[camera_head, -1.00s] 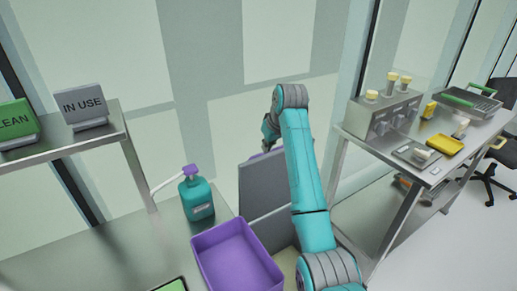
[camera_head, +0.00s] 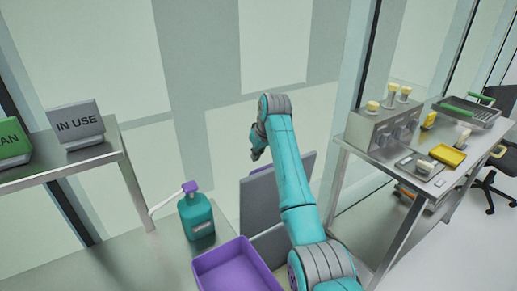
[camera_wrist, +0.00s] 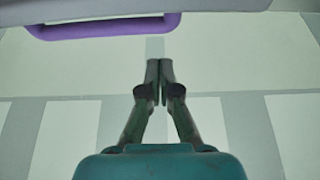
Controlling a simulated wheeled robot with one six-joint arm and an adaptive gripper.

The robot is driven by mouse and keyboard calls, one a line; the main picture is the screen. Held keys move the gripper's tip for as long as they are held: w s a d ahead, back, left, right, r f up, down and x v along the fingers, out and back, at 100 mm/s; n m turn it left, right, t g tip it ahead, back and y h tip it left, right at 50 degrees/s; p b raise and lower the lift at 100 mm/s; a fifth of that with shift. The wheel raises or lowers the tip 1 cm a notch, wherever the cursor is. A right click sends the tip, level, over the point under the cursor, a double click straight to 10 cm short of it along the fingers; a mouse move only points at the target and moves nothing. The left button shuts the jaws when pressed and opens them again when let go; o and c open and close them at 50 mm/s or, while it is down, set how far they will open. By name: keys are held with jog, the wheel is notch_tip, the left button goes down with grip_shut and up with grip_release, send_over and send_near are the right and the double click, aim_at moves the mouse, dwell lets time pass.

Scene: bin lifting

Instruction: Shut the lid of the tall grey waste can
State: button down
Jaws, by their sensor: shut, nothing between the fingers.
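The waste can's grey lid (camera_head: 261,203) stands raised, a tall panel partly hidden behind my arm in the head view. A purple handle (camera_head: 262,169) shows at its top edge. The purple handle (camera_wrist: 105,29) also spans the top of the wrist view, against a grey edge. Below the lid, a grey part of the can (camera_head: 272,243) shows; most of the can is hidden by my arm and the purple bin. My gripper (camera_head: 255,154) is near the lid's top edge, seemingly beyond it; contact cannot be told. In the wrist view my gripper (camera_wrist: 160,66) is shut and empty, apart from the handle.
A shelf holds an IN USE sign (camera_head: 77,125). A metal table (camera_head: 400,170) with instruments stands at right. A pale panelled wall is behind.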

jog(key=shift+x, duration=0.85)
jog(key=shift+s+d+f, duration=0.1)
jog(key=shift+s+d, duration=0.4)
jog(key=shift+s, duration=0.4)
jog(key=shift+s+d+f, duration=0.1)
jog(key=shift+s+d, duration=0.35)
jog(key=shift+s, duration=0.4)
jog(key=shift+d, duration=0.1)
